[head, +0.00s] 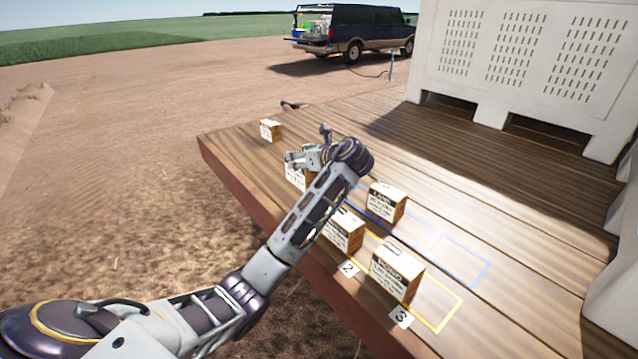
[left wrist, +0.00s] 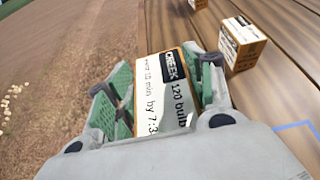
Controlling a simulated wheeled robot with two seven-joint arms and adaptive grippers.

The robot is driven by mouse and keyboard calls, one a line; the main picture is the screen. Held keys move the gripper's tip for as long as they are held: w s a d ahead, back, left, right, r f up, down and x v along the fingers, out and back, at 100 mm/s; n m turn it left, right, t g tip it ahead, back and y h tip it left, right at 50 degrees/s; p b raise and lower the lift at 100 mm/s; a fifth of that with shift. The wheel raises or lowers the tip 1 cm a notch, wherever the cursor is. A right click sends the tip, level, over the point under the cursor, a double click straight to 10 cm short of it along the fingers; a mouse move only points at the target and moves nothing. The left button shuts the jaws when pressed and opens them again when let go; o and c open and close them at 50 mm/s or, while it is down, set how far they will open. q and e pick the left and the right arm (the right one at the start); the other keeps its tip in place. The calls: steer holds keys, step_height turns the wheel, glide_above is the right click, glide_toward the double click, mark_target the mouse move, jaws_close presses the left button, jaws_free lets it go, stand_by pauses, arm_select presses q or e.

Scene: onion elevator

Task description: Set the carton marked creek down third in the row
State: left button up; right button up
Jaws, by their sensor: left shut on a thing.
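The carton marked creek (left wrist: 163,92) shows its printed face in the left wrist view, between the green finger pads of my left gripper (left wrist: 160,90). In the head view, my left gripper (head: 305,158) is shut on this carton (head: 295,178), which is partly hidden by my arm, over the deck's left part. The row has yellow outlines with number tags 2 (head: 347,268) and 3 (head: 401,318). Most of the yellow outline by tag 3 (head: 450,314) shows bare wood. One carton (head: 397,272) stands at its upper left, another (head: 343,232) behind tag 2. My right gripper is not in view.
A carton (head: 386,202) stands by the blue outlines (head: 474,275), and a small one (head: 270,131) at the far left corner. Another carton (left wrist: 240,42) shows in the left wrist view. A white bin (head: 520,60) stands behind. The wooden deck's (head: 500,205) middle is clear.

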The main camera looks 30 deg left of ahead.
mark_target(303, 184)
arm_select(q)
steer(key=shift+s+r, duration=0.1)
steer(key=shift+r, duration=0.05)
steer(key=shift+f, duration=3.15)
steer(key=shift+f+p, duration=0.3)
steer(key=shift+f, duration=1.6)
steer(key=o, duration=1.4)
steer(key=shift+f, duration=0.1)
steer(key=shift+c, duration=0.2)
steer(key=v, duration=1.2)
steer(key=shift+b, duration=0.4)
